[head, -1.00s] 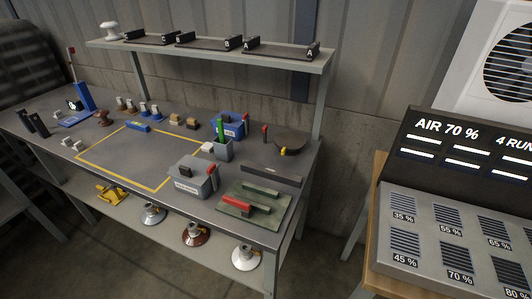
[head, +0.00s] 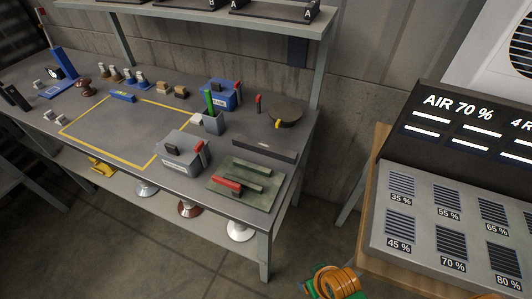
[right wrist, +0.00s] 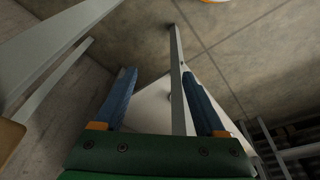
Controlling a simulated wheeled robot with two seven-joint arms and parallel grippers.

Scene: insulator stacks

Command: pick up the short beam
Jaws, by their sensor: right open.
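No part is labelled as the short beam. In the head view a green mat (head: 222,184) at the table's front right corner bears a green bar (head: 252,168) and a shorter bar with a red part (head: 227,184). A longer dark grey beam (head: 265,149) lies behind the mat. My right gripper (right wrist: 158,73) is open in the right wrist view, its blue fingers apart, away from these bars. In the head view only an orange and green part of my right arm shows at the bottom edge. My left gripper is out of view.
A grey box (head: 180,156), a blue bin (head: 222,95) and a round dark disc (head: 284,113) stand near the bars. A yellow outline (head: 82,151) encloses mostly clear tabletop. A panel stand (head: 450,210) is at right, with a floor gap between. A shelf (head: 200,14) overhangs the back.

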